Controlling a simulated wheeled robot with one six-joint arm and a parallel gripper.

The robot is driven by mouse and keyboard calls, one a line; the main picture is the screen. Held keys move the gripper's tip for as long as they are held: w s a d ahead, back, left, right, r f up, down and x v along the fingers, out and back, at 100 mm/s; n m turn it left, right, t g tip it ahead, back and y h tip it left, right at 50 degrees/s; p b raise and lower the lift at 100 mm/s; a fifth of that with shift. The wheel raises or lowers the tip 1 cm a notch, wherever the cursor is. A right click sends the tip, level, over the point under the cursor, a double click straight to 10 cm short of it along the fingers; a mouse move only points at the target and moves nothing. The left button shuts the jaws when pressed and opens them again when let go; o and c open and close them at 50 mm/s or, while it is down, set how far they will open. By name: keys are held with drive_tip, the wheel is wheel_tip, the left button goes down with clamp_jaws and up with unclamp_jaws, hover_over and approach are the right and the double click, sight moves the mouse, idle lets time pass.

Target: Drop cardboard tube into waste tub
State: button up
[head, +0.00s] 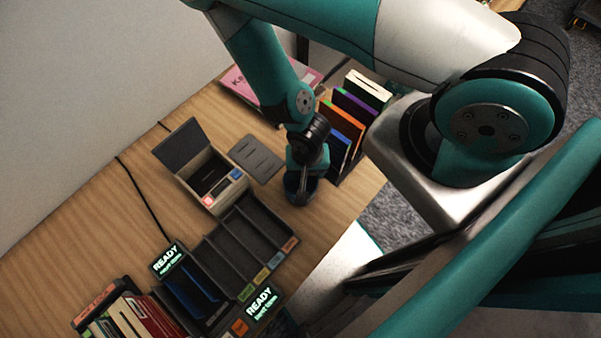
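My gripper (303,182) points down at a small dark-blue round tub (298,200) on the wooden table, probably the waste tub. Its fingertips are at or just inside the tub's mouth in this view. The fingers are small and partly dark, so I cannot tell whether they are open or shut. I cannot make out a cardboard tube, either in the gripper or on the table. The inside of the tub is mostly hidden by my gripper.
A grey box with a raised lid (185,143) stands left of the tub, beside a flat grey plate (256,159). A sorter with dark compartments (245,235) lies in front. Upright coloured folders (345,115) stand close behind, right. Bare table lies left (80,205).

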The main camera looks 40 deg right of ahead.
drive_tip(key=shift+f, duration=0.75)
drive_tip(key=o, duration=1)
drive_tip(key=shift+c, duration=0.2)
drive_tip(key=shift+r, duration=0.1)
wheel_tip(320, 180, up, 6)
drive_tip(key=shift+r+b, duration=0.2)
drive_tip(key=shift+b, duration=0.6)
wheel_tip(320, 180, up, 11)
drive_tip(key=p, duration=0.9)
drive_tip(key=shift+p, duration=0.35)
drive_tip(key=shift+f, duration=0.1)
